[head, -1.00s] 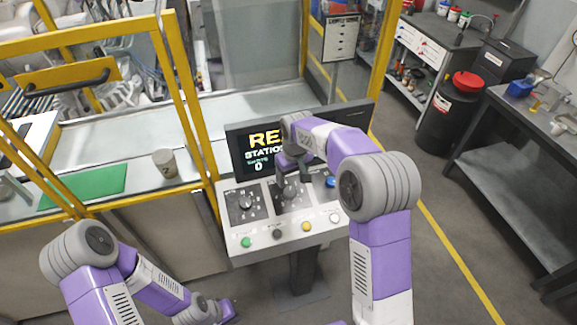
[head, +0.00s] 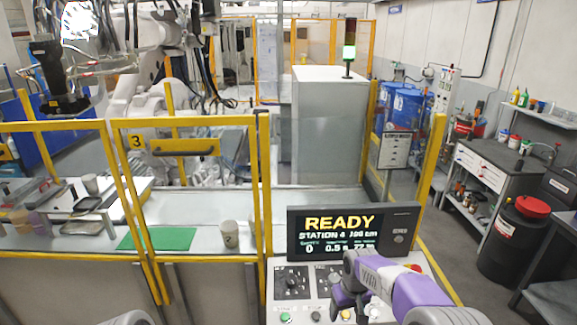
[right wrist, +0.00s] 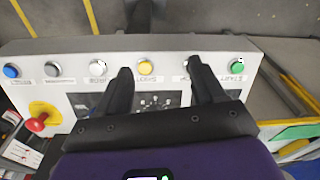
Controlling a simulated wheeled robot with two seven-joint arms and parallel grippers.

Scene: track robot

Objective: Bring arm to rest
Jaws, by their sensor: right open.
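My right gripper (head: 346,301) is over the right part of the control panel (head: 274,291) in the head view, below the display. In the right wrist view its two dark fingers (right wrist: 160,70) are apart, with nothing between them but the panel face behind. A yellow button (right wrist: 145,67) shows between the fingertips; whether they touch the panel I cannot tell. The display (head: 345,232) reads READY, STATION 4. My left gripper is out of view; only a grey bit of my left arm shows at the bottom edge.
A red knob on a yellow base (right wrist: 37,122) and a green button (right wrist: 237,66) sit on the panel. A yellow-framed fence (head: 187,122) stands at left, with a green mat (head: 165,238) and a cup (head: 229,235) behind it. Open floor lies right of the panel.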

